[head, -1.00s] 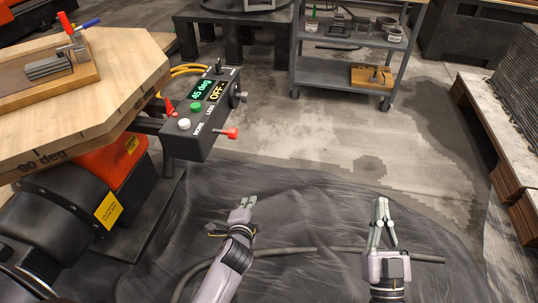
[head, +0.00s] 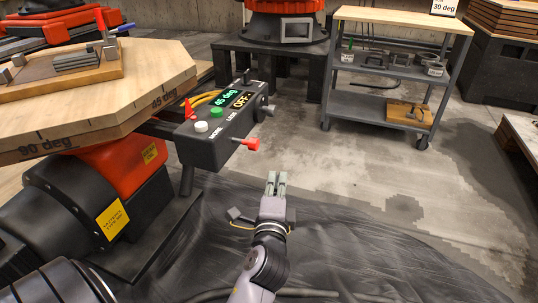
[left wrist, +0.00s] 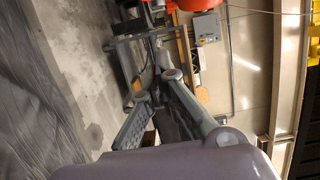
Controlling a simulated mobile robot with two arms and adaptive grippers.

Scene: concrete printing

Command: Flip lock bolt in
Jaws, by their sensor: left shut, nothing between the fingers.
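A dark control box (head: 215,125) stands beside the wooden turntable (head: 95,125). Its display reads 45 deg and OFF. A bolt with a red end (head: 247,143) sticks out from the box's right side, pointing right. I cannot tell from its look alone if it is the lock bolt. My left gripper (head: 277,180) is shut and empty, below and right of the red end and apart from it. Its fingers (left wrist: 152,100) also show in the left wrist view. My right gripper is not in the head view.
A grey cart (head: 385,85) with a wooden top stands at the back right, tools on its shelves. A dark stand (head: 275,60) carries an orange machine behind the box. A dark sheet (head: 400,255) covers the near floor. The concrete floor between is clear.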

